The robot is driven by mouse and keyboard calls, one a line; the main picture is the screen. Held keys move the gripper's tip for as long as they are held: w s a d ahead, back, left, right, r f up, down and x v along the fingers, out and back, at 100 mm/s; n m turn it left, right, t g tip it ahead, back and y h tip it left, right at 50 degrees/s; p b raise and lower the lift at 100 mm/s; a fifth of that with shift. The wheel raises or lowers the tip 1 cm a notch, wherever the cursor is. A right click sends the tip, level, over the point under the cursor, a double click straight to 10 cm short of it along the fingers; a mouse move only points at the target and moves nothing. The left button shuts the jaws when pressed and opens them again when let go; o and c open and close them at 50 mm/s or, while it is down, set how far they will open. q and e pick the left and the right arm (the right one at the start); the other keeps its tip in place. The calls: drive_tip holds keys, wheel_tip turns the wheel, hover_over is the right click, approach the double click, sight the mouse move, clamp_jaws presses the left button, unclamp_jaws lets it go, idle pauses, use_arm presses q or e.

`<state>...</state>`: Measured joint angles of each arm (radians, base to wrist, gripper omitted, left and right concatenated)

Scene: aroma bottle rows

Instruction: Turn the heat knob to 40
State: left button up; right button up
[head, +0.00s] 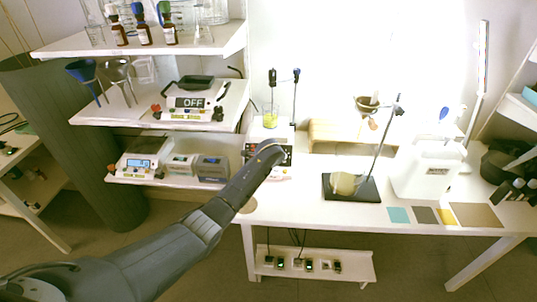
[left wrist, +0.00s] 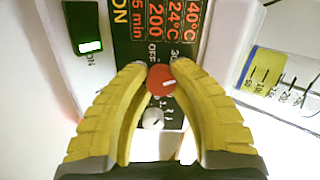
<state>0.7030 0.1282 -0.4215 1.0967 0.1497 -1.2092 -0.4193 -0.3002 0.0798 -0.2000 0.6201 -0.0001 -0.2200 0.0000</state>
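The heater-stirrer (head: 283,133) stands on the white table in the head view, with a beaker of yellow liquid (head: 270,119) on it. My left arm reaches to its front, and the arm hides most of the panel. In the left wrist view, the dark panel (left wrist: 166,25) reads 40°C, 24°C, 200 and 5 min. The red knob (left wrist: 161,80) has a white pointer mark, with OFF and 30 printed near it. My left gripper (left wrist: 159,72) has its yellow fingertips on both sides of this knob, seemingly touching it. A small pale knob (left wrist: 153,119) lies between the fingers. My right gripper is not in view.
A green-lit switch (left wrist: 91,46) is beside the panel, and a graduated beaker (left wrist: 275,80) is on the other side. In the head view, a stand with a dark base (head: 372,190) and a white jug (head: 428,170) are to the right. Shelves (head: 225,120) with instruments are left.

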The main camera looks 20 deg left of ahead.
use_arm(q)
drive_tip(key=o, duration=0.4)
drive_tip(key=shift+a, duration=0.2)
drive_tip(key=shift+o, duration=1.1)
drive_tip(key=shift+d, duration=0.1)
drive_tip(key=shift+d+r, duration=0.1)
drive_tip(key=v, duration=1.2)
